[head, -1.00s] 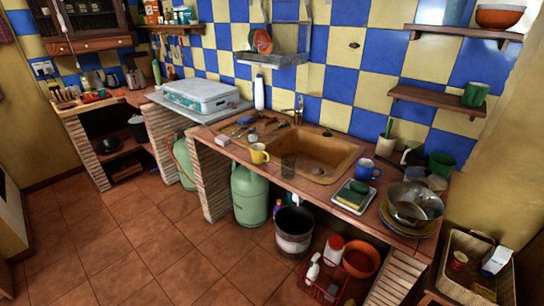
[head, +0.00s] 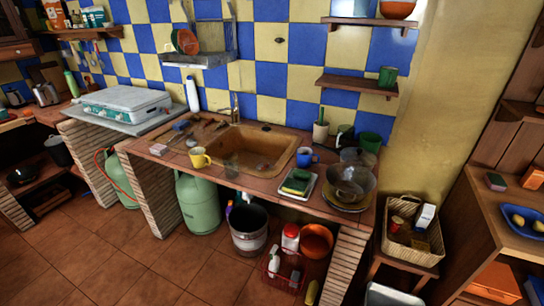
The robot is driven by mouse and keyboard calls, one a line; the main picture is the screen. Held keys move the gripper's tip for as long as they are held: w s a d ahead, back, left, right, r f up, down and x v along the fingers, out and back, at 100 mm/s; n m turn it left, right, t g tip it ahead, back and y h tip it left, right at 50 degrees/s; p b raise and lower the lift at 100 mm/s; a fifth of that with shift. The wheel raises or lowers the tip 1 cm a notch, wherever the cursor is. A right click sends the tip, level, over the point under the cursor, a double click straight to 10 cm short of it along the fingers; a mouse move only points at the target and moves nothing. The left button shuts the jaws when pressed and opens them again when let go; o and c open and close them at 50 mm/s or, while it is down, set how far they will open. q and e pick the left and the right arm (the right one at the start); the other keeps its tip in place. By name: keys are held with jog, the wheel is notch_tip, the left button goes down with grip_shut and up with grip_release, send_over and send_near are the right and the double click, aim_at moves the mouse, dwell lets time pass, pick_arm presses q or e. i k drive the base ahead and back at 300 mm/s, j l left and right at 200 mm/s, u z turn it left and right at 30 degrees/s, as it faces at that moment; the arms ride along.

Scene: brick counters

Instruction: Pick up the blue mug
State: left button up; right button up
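The blue mug (head: 304,157) stands upright on the tiled counter (head: 262,186), just right of the sink in the head view. Its handle points to the right. A white tray with sponges is in front of it, and a metal bowl is to its right. Neither of my grippers is in view.
The sponge tray (head: 296,184), metal bowl (head: 350,182) and green cup (head: 370,142) crowd the counter's right end. The floor (head: 120,262) at the front left is clear.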

aim_at(308, 159)
jog(key=i+j+z, duration=0.2)
jog(key=i, duration=0.2)
jog(key=i+j+z, duration=0.2)
jog(key=i+j, duration=0.15)
